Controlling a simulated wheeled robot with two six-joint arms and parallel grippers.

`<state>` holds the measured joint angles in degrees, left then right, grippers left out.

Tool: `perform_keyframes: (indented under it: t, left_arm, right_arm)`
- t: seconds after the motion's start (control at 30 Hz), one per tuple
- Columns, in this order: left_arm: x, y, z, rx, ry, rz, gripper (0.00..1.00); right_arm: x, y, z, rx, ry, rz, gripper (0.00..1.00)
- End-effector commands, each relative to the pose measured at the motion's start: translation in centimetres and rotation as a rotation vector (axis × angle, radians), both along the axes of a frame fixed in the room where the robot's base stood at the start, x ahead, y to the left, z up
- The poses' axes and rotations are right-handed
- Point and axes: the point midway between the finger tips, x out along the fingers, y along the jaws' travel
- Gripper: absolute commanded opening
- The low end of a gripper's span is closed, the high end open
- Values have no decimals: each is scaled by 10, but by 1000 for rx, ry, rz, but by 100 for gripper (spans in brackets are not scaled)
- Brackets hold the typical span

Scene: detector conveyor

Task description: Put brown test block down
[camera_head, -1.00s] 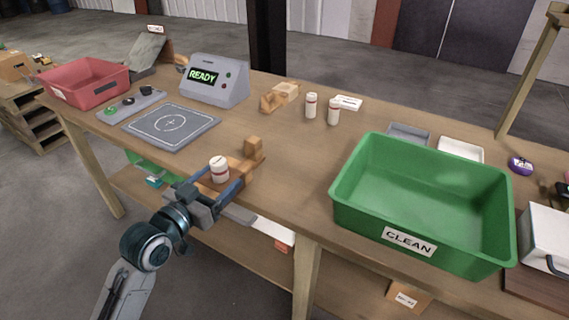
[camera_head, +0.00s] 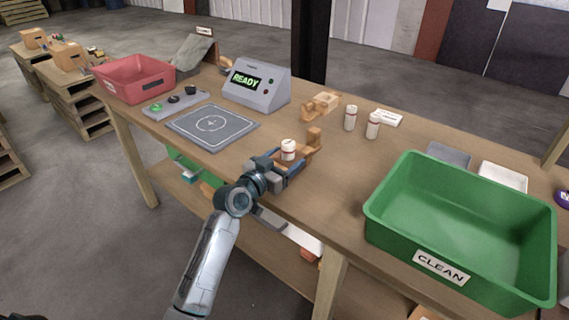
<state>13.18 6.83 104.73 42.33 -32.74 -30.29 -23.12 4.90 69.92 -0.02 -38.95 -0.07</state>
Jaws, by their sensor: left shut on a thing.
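The brown test block (camera_head: 313,142) is a wooden piece with a raised end, at the table's front edge in the middle of the head view. A white bottle with a red band (camera_head: 288,149) stands upright on or in its near part. My left gripper (camera_head: 283,167) comes from the front, with its blue fingers on either side of the block's near part, shut on it. The fingers and bottle hide part of the block. I cannot tell whether its underside touches the table. My right gripper is not in view.
A grey pad (camera_head: 212,124) lies to the left, before a console reading READY (camera_head: 257,84). A red bin (camera_head: 133,78) is at far left. A similar brown piece (camera_head: 320,104) and two bottles (camera_head: 350,118) stand behind. A green CLEAN bin (camera_head: 459,228) is at right.

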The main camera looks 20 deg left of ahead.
Motion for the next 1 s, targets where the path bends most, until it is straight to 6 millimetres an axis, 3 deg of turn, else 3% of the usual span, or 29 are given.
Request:
perform_keyframes:
  t: [0.13,0.6,0.63,0.7,0.73,1.0]
  left_arm:
    - [0,0,-14,-2,-2,0,34]
    - [0,0,-17,0,-3,0,34]
    - [0,0,-17,0,-1,0,71]
    - [0,0,-17,1,-1,0,85]
    - [0,0,-17,1,-1,0,89]
    - [0,0,-17,0,-1,0,89]
  right_arm:
    - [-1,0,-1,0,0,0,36]
    - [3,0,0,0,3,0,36]
    - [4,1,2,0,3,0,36]
    - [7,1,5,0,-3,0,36]
    - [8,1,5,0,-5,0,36]
    - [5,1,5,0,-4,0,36]
